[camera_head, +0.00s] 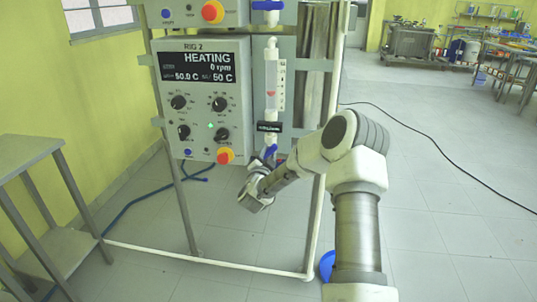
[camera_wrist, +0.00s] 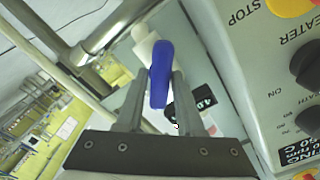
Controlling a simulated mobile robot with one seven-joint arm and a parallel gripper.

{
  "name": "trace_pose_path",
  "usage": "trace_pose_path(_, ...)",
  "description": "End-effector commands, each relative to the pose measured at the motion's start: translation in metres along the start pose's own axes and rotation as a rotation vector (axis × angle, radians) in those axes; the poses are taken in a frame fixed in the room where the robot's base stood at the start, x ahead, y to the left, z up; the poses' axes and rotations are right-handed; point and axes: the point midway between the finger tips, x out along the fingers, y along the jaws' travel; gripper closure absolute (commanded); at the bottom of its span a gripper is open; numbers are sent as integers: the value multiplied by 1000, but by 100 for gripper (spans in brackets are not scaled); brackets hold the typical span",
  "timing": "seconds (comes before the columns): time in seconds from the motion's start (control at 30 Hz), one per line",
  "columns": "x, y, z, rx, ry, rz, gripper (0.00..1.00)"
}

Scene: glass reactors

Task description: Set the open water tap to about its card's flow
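The blue tap handle (camera_head: 270,152) sits at the foot of the clear flow tube (camera_head: 271,70), right of the RIG 2 panel. A red float (camera_head: 271,93) shows in the tube, beside a white scale (camera_head: 282,88) too small to read. The black card (camera_head: 270,127) is just above the tap; its writing is unreadable there and partly hidden in the wrist view (camera_wrist: 206,97). My gripper (camera_head: 262,168) is at the tap.
The RIG 2 control panel (camera_head: 207,100) shows HEATING and 0 rpm, with several black knobs and a red stop button (camera_head: 225,156) close left of my gripper. Another blue tap (camera_head: 267,5) is above. A metal table (camera_head: 40,210) stands left. Open floor lies right, crossed by a cable.

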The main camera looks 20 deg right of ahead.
Motion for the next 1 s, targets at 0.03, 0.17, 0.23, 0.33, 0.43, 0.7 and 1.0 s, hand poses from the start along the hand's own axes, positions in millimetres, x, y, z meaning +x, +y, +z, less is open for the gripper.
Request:
trace_pose_path(0.03,0,0,0,0,0,0,100)
trace_pose_path(0.17,0,0,0,0,0,0,100)
trace_pose_path(0.23,0,0,1,9,0,0,100)
trace_pose_path(0.33,0,2,2,56,2,-2,100)
trace_pose_path(0.43,0,2,2,129,2,-3,100)
trace_pose_path(0.7,0,1,1,253,0,-2,100)
trace_pose_path(1.0,0,1,0,255,-1,-1,58)
